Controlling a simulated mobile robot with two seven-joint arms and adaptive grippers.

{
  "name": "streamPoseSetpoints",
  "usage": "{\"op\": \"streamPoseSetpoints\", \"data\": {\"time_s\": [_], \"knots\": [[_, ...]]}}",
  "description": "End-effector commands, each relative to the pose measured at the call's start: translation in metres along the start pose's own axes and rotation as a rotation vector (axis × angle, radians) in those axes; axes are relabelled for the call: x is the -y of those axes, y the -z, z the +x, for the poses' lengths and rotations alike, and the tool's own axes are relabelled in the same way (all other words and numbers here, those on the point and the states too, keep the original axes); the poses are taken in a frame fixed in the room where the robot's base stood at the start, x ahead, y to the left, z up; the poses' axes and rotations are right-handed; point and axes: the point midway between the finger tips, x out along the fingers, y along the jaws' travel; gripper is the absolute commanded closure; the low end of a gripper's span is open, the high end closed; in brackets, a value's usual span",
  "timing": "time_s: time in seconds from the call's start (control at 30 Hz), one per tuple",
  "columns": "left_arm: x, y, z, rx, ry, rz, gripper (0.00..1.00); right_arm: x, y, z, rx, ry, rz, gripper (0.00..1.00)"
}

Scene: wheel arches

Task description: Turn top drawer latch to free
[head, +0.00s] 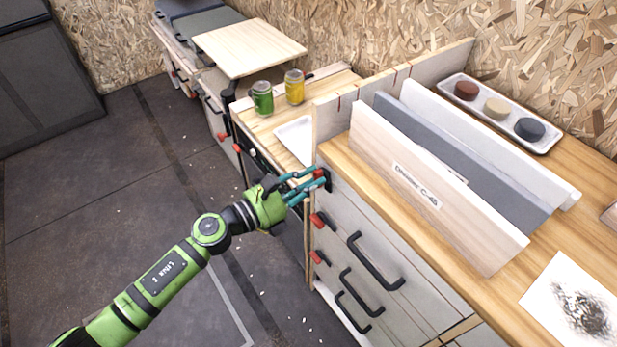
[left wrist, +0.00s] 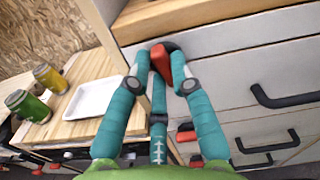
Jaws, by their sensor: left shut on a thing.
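The top drawer latch (head: 319,173) is a red tab on a black mount at the upper left corner of the grey drawer front. In the left wrist view the red latch (left wrist: 178,66) stands upright, slightly tilted, between the teal fingers. My left gripper (head: 321,180) is shut on this latch, and its fingertips (left wrist: 164,68) partly cover the black mount. The top drawer (head: 350,217) looks closed, with a black bar handle (head: 374,262) to the right of the latch. My right gripper is in neither view.
Two more red latches (head: 318,220) and black handles (head: 360,293) sit on the drawers below. Sample boards (head: 437,185) stand on the wooden worktop above. A lower bench with a green jar (head: 262,97), a yellow jar (head: 294,86) and a white tray (left wrist: 88,98) lies left.

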Motion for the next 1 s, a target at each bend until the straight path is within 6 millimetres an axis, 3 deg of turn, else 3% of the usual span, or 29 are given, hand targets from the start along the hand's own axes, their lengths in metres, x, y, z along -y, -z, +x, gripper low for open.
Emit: {"op": "streamPoseSetpoints", "data": {"time_s": [1.0], "knots": [[-0.002, 0.003, 0.0, 0.001, -0.001, -0.962, 1.0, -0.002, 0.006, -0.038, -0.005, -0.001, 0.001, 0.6]]}}
